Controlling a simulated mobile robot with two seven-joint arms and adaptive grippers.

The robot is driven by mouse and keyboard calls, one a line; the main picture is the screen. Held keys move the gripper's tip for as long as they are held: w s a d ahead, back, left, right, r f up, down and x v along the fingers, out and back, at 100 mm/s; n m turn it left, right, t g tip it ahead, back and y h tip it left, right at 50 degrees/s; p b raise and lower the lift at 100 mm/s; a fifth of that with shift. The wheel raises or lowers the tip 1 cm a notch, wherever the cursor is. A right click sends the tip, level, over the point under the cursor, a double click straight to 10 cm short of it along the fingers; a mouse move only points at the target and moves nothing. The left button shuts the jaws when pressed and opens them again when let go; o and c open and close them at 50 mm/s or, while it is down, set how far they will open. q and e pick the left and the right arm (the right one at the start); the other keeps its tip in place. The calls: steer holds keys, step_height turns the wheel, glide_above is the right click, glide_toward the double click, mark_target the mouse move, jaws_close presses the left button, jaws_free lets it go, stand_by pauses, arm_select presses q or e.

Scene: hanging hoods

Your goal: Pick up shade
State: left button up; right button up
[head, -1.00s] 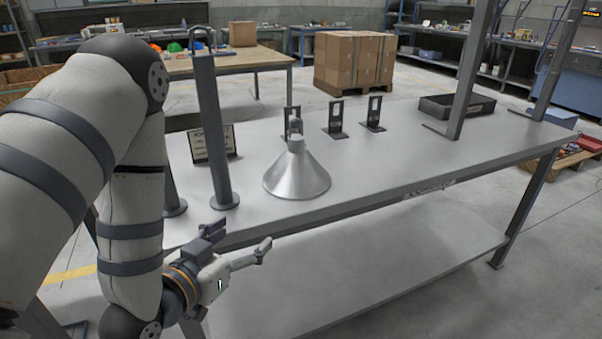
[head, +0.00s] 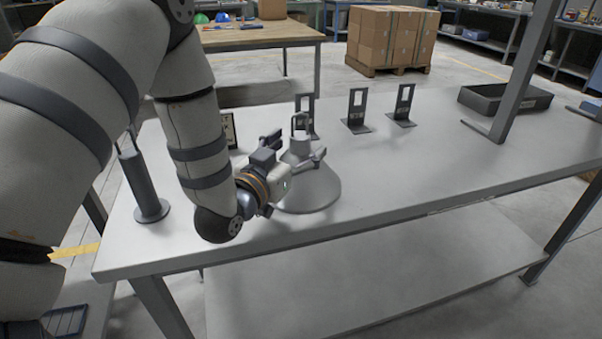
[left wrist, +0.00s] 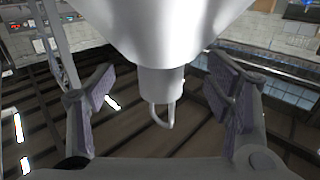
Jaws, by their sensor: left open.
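The shade (head: 315,190), a silvery metal cone with a narrow neck and a loop on top, stands upright on the grey table (head: 420,165). My left gripper (head: 298,149) is at the neck, with its fingers open on either side. In the left wrist view the shade (left wrist: 165,30) appears upside down, its neck and loop between the spread fingers of my left gripper (left wrist: 163,90). Gaps show on both sides, so the neck is not gripped. My arm and gripper hide part of the cone's left side. My right gripper is not in view.
Several black slotted stands, one of them here (head: 357,112), stand behind the shade. A dark tray (head: 505,100) and a grey post (head: 525,70) are at the right. A dark upright post (head: 143,185) stands at the left. The table right of the shade is clear.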

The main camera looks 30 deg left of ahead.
arm_select(q)
steer(key=shift+w+a, duration=0.1)
steer(key=shift+w, duration=0.8)
jaws_close()
steer(key=shift+s+f, duration=0.1)
